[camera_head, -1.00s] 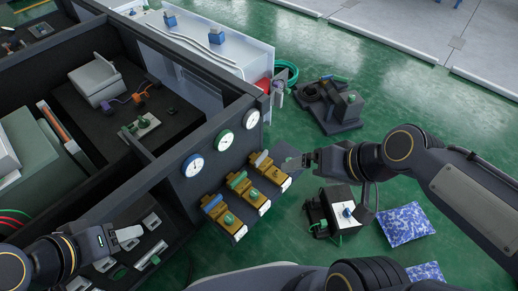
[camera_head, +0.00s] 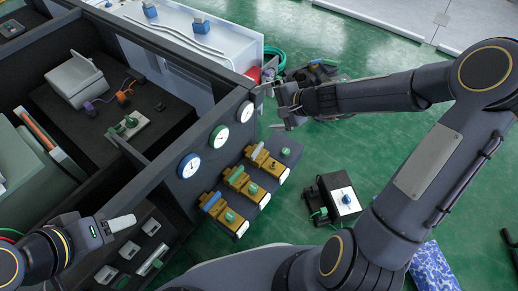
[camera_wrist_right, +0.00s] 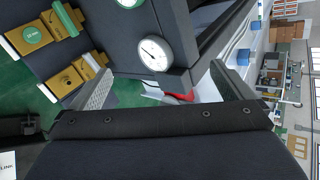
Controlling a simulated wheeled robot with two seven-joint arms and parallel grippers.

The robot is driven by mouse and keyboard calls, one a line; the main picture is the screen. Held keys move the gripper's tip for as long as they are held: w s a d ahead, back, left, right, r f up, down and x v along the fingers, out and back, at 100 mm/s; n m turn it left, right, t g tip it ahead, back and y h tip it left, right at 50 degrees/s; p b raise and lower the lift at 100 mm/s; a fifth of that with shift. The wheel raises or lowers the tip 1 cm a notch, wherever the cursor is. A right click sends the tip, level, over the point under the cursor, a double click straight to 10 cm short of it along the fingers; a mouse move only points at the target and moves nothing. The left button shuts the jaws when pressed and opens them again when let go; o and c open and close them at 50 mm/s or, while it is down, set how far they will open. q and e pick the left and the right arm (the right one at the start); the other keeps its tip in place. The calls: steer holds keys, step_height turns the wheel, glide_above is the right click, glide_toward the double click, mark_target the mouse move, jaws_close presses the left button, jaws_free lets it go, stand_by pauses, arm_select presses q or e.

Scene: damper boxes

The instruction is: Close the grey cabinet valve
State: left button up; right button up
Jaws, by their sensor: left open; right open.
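I cannot tell which is the grey valve. My right gripper (camera_head: 278,107) is open and empty near that corner; in the right wrist view a red part (camera_wrist_right: 181,97) shows between its fingers (camera_wrist_right: 163,85). My left gripper (camera_head: 112,224) is open at lower left.
Round gauges (camera_head: 189,165) line the cabinet side above the valves. A black-and-white box with a blue knob (camera_head: 346,199) stands on the green floor at right. A blue patterned bag (camera_head: 436,268) lies at lower right. Dark equipment (camera_head: 320,73) stands behind my right gripper.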

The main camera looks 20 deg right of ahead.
steer(key=w+d+f+m, duration=0.1)
steer(key=w+f+m, duration=0.15)
steer(key=f, duration=0.35)
steer(key=w+d+f+m, duration=0.2)
steer(key=f+m, duration=0.2)
steer(key=f, duration=0.2)
steer(key=m+g, duration=0.2)
steer(key=m, duration=0.5)
glide_toward(258, 151)
steer(key=w+f, duration=0.1)
steer(key=b+x, duration=0.3)
steer(key=x, duration=0.5)
steer(key=shift+a, duration=0.2)
steer(key=shift+w, duration=0.1)
steer(key=shift+c, duration=0.3)
steer(key=c, duration=0.9)
steer(key=shift+o, duration=0.2)
steer(key=a+m+h+p, duration=0.1)
steer(key=p, duration=0.7)
steer(key=shift+s+m, duration=0.35)
steer(key=shift+s, duration=0.05)
steer(key=shift+w+d+t+p, duration=0.1)
steer(key=shift+t+p, duration=0.2)
steer(key=shift+p, duration=0.15)
steer(key=shift+d+f, duration=0.1)
steer(key=shift+f, duration=0.05)
